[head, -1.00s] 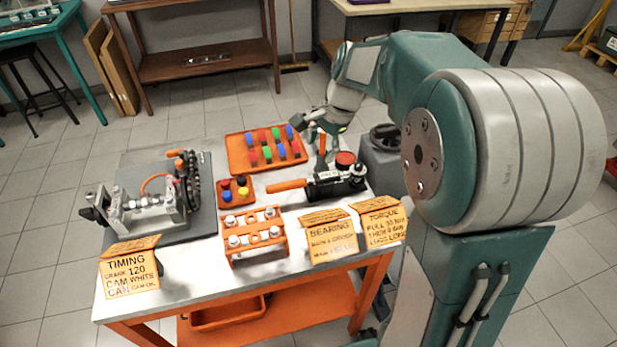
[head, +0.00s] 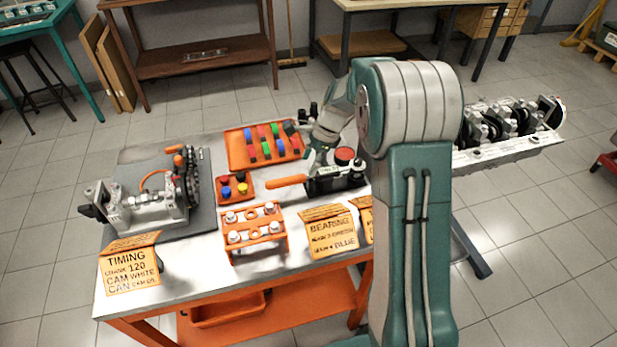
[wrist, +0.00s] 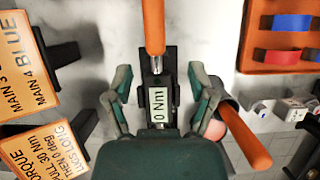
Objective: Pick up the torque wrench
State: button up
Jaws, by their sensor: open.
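The torque wrench has an orange handle (head: 287,182) and a black body, and lies on the workbench (head: 200,285). In the wrist view its orange handle (wrist: 154,25) points to the top of the picture. A display reading "0 Nm" (wrist: 159,103) shows on its body. My gripper (wrist: 160,82) is open, with one finger on each side of the wrench's dark body. I cannot tell whether the fingers touch it. My own palm hides the wrench's far end in the wrist view.
A second orange handle (wrist: 245,137) stands close beside my right finger. A tray of coloured bearing shells (head: 235,150) lies behind the wrench. The orange rack (head: 256,247) and the bearing sign (head: 331,240) stand in front. The timing assembly (head: 145,210) is at left.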

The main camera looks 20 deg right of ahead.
aim_at(303, 174)
jog(key=x, duration=0.5)
jog(key=shift+s+a+f, duration=0.15)
jog(key=shift+s+a, duration=0.05)
jog(key=shift+a, duration=0.05)
grip_shut()
